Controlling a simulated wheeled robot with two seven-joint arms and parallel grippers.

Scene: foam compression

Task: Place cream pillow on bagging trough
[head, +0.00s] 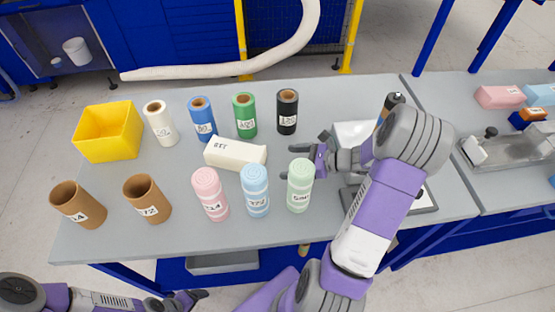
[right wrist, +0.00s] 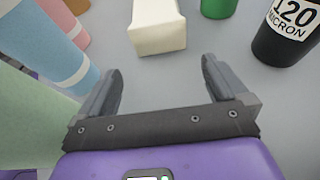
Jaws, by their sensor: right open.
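The cream pillow (head: 235,154) is a cream block with a printed label, lying on the grey table among the rolls. In the right wrist view its near end (right wrist: 157,38) shows just ahead of the fingers. My right gripper (head: 313,160) is open and empty, to the right of the pillow and apart from it; its fingers also show in the right wrist view (right wrist: 160,80). A clear trough (head: 512,150) on the right-hand table looks like the bagging trough. My left gripper (head: 188,299) is low at the front edge; its jaws are too small to judge.
Green (head: 244,115), blue (head: 202,115) and black (head: 287,112) rolls stand behind the pillow. Pink (head: 209,194), blue (head: 255,190) and pale green (head: 300,185) rolls stand in front. A yellow bin (head: 108,132) is at left. Pink (head: 499,97) and blue blocks lie behind the trough.

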